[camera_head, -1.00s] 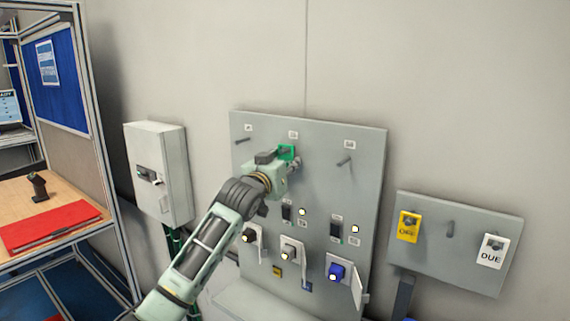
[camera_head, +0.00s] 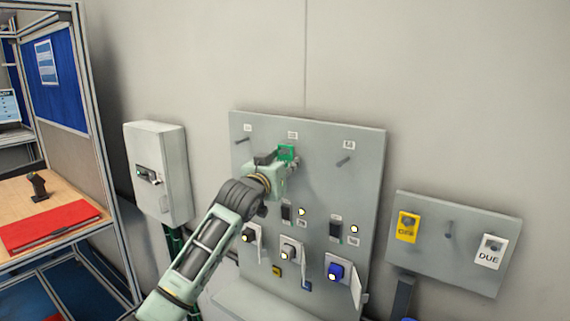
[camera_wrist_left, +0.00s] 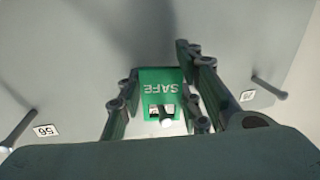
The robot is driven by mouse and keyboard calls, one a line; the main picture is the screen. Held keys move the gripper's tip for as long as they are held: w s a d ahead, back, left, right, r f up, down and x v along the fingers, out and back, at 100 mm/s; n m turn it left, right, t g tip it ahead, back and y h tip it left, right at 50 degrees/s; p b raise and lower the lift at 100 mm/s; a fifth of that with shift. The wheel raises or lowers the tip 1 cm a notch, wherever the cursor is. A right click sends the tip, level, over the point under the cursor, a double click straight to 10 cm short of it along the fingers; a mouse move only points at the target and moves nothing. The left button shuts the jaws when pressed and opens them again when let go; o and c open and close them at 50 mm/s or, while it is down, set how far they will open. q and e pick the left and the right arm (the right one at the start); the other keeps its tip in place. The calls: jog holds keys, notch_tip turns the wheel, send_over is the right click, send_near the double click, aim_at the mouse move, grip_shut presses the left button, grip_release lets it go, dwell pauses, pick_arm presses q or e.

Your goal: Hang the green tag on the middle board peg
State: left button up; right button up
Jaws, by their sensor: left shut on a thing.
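The green tag (camera_head: 286,152) is at the upper middle of the grey board (camera_head: 368,200), just below the middle label. In the left wrist view the green tag (camera_wrist_left: 160,88) reads SAFE upside down and lies between the fingers. The middle peg (camera_wrist_left: 166,121) shows its pale end in front of the tag's slot; I cannot tell how far it goes through. My left gripper (camera_head: 285,163) is shut on the tag, close to the board, and also shows in the left wrist view (camera_wrist_left: 160,110). My right gripper is out of view.
Bare pegs stand on the board to the left (camera_head: 243,141) and right (camera_head: 344,161). Switches and knobs (camera_head: 290,250) sit lower on the board. A smaller panel (camera_head: 450,262) at right holds a yellow tag (camera_head: 407,227) and a white DUE tag (camera_head: 491,251). A grey box (camera_head: 160,170) is at left.

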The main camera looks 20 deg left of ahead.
pick_arm(q)
jog(key=shift+f, duration=0.15)
jog(key=o, duration=1.3)
jog(key=shift+c, duration=0.2)
jog(key=shift+o, duration=0.3)
jog(key=s+a+p, duration=0.2)
jog(key=s+a, duration=0.1)
jog(key=s, duration=0.6)
jog(key=shift+s+a, duration=0.25)
jog(key=shift+w, duration=0.1)
